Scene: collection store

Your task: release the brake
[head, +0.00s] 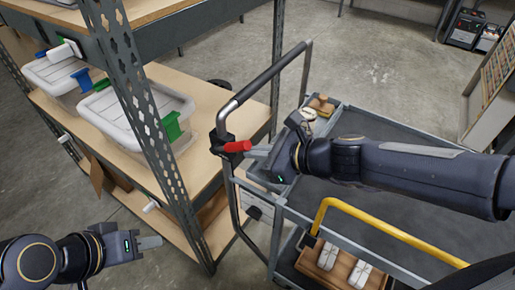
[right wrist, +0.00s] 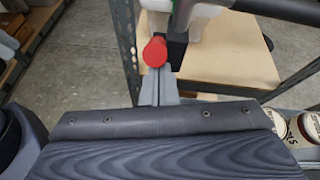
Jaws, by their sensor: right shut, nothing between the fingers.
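The brake lever has a red grip (head: 237,146) and sits on a black bracket on the upright of the cart's push handle (head: 270,75). My right gripper (head: 256,152) is shut and empty, with its fingertips right at the red grip. In the right wrist view the round red end (right wrist: 155,51) stands just beyond the tips of the closed fingers (right wrist: 163,85); I cannot tell if they touch. My left gripper (head: 149,242) is low at the left, away from the cart; its finger gap does not show.
The grey cart (head: 425,180) carries jars and a wooden block on top and a yellow-handled wooden tray (head: 325,262) lower down. A metal shelf rack (head: 150,110) with lidded white boxes (head: 125,108) stands close left of the handle.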

